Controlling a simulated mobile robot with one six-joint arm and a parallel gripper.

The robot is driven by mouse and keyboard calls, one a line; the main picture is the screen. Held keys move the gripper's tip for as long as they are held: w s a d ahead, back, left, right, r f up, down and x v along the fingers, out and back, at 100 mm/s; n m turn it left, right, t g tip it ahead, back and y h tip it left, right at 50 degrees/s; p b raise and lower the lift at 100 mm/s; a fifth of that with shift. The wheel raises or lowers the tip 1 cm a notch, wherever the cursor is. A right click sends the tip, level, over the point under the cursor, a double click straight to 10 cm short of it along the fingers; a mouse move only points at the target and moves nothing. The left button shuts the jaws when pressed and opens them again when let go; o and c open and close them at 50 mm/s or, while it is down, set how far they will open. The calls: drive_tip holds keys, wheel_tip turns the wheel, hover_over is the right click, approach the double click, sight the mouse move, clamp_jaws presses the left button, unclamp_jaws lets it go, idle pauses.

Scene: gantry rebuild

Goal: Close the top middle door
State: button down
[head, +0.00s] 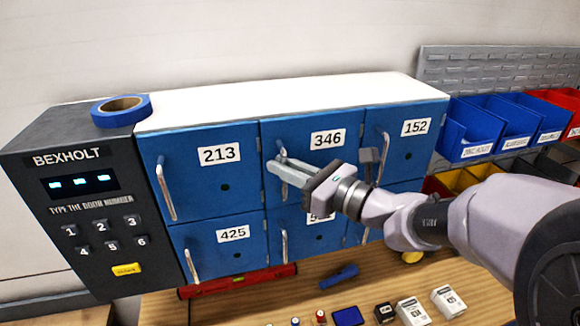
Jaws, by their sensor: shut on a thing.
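The top middle door (311,168) is blue and carries the label 346. It looks about flush with the doors beside it; a small gap cannot be told from this view. Its metal handle (283,152) stands upright near the door's left edge. My gripper (275,168) reaches in from the right across the door, with its fingers shut on that handle. The fingers and wrist hide part of the handle, the lower part of the door and part of the label on the door below.
Doors 213 (201,184), 425 (215,259) and 152 (408,155) look shut, with protruding handles. A dark keypad panel (90,190) adjoins the left. Blue tape (143,113) lies on top. Small boxes (411,312) and a red level (240,281) lie on the bench. Bins (468,130) stand right.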

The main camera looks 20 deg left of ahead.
drive_tip(key=shift+w+a+r, duration=0.1)
drive_tip(key=shift+r, duration=0.05)
drive_tip(key=c, duration=1.7)
unclamp_jaws()
drive_tip(key=shift+o, duration=1)
drive_tip(key=shift+a, duration=0.1)
drive_tip(key=shift+d+f, duration=0.2)
drive_tip(key=shift+d, duration=0.1)
drive_tip(key=b+v, duration=0.3)
drive_tip(key=v, duration=1.4)
drive_tip(key=shift+s+b, duration=0.2)
drive_tip(key=shift+b, duration=0.1)
